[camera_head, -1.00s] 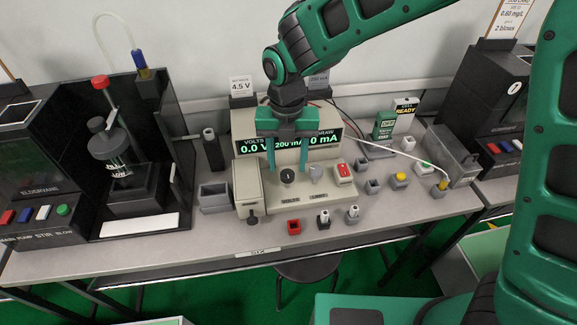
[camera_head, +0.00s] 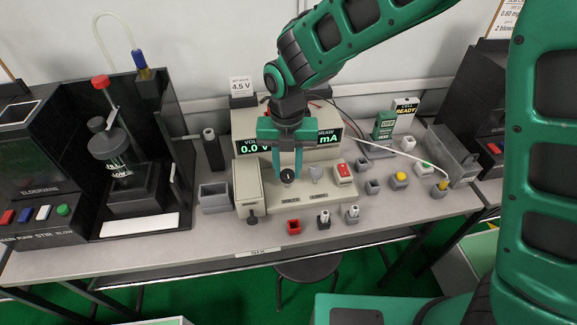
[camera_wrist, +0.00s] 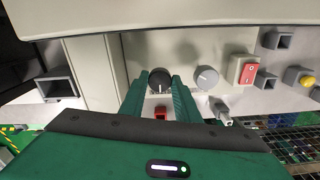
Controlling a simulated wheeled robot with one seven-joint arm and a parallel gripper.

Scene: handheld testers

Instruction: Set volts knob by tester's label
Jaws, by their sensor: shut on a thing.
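The tester (camera_head: 310,199) is a beige box with a dark display (camera_head: 252,147) whose visible part reads 0.0 V, partly hidden by my gripper. The black volts knob (camera_head: 288,175) sits on its sloped front; in the wrist view the knob (camera_wrist: 159,82) has a white pointer line. My gripper (camera_head: 287,178) reaches down from above and is shut on the knob, one finger on each side; the fingers (camera_wrist: 160,84) also show in the wrist view. A white label reading 4.5 V (camera_head: 240,87) stands behind the tester at its left.
A grey knob (camera_wrist: 206,78) and a red rocker switch (camera_head: 344,172) lie right of the volts knob. A red socket (camera_head: 293,227) and small grey holders stand in front. A stirrer rig (camera_head: 118,160) stands left.

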